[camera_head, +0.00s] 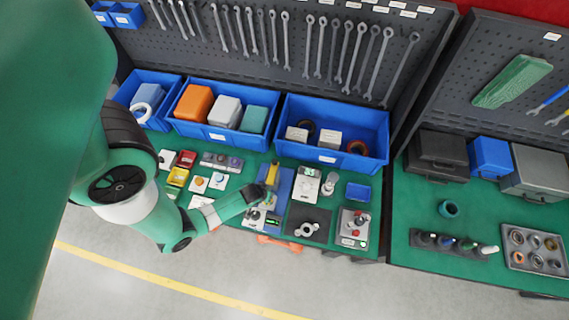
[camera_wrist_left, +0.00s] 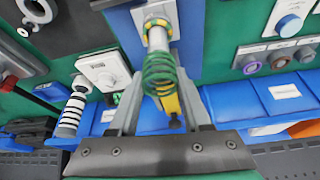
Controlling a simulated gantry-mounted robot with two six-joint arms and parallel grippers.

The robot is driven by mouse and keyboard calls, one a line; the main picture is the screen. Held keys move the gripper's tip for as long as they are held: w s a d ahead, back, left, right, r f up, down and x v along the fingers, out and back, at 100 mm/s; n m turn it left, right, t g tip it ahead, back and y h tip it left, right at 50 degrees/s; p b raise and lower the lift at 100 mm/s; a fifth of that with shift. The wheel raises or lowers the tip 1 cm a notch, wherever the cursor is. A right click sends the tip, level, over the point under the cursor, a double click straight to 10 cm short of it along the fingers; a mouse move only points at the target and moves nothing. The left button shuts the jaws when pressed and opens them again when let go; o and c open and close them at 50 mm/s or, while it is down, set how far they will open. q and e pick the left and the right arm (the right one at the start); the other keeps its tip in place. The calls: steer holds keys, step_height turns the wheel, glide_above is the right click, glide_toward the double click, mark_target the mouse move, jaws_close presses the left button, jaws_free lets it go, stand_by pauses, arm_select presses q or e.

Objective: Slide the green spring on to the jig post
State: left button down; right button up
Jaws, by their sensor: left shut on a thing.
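The green spring (camera_wrist_left: 160,72) is between the two fingers of my left gripper (camera_wrist_left: 158,80), which is shut on it, in the left wrist view. A silver jig post (camera_wrist_left: 157,36) lines up with the spring's far end; I cannot tell whether the coils go around it. A yellow part (camera_wrist_left: 170,103) shows behind the near end of the spring. In the head view my left gripper (camera_head: 264,193) is over the bench beside the blue plate (camera_head: 285,183), and the spring is too small to make out clearly. My right gripper is in neither view.
A black-and-white striped cylinder (camera_wrist_left: 72,112) stands to the left in the wrist view. In the head view, test devices (camera_head: 353,228) and a dark pad (camera_head: 318,215) lie to the right. Blue bins (camera_head: 335,160) line the back. Button boxes (camera_head: 178,177) stand on the left.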

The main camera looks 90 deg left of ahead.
arm_select(q)
steer(key=shift+f+b, duration=0.5)
steer(key=shift+f, duration=0.1)
stand_by(0.4)
steer(key=shift+c, duration=1.4)
jaws_free()
